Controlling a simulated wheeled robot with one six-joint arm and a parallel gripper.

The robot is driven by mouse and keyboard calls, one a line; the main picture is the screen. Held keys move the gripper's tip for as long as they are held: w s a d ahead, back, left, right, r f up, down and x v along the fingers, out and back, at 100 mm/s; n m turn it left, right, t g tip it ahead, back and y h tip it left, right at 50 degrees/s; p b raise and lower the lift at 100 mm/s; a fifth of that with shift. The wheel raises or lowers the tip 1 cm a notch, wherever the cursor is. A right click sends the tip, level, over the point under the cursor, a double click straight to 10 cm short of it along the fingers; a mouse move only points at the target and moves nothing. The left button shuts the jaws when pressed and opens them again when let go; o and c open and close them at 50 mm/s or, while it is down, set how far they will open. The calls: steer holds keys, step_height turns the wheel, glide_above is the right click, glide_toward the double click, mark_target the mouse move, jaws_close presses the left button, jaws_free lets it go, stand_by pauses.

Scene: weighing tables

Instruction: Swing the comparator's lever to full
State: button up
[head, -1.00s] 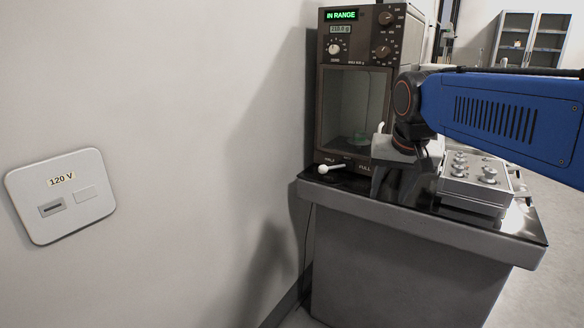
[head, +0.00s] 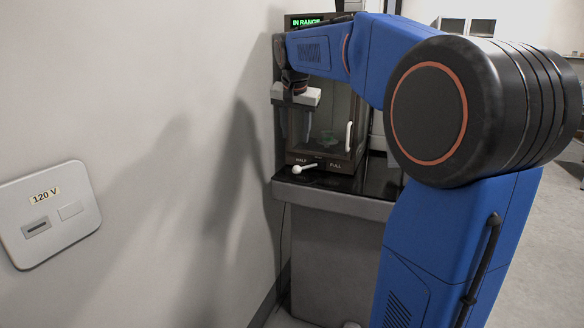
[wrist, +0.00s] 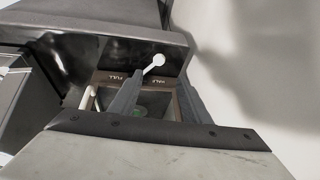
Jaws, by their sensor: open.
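The comparator (head: 340,162) is a dark brown cabinet with a glass front and a lit green "IN RANGE" sign. Its lever (head: 310,167) is a pale rod with a white ball knob. The knob points left, on the HALF side, away from FULL. My gripper (head: 295,139) is open and empty, fingers down, in front of the cabinet's left part and above the lever. In the wrist view, the lever knob (wrist: 159,60) shows beyond the two fingertips, between them sideways. I see no contact with it. My arm hides the cabinet's upper right.
The comparator stands on a grey table (head: 335,202) with a dark glossy top, close to the wall at left. A white upright handle (head: 348,137) is on the cabinet front. A "120 V" wall plate (head: 48,215) is at far left. Open floor lies at right.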

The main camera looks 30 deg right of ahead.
mark_target(296, 168)
steer(key=x, duration=1.5)
steer(key=shift+f, duration=0.2)
jaws_close()
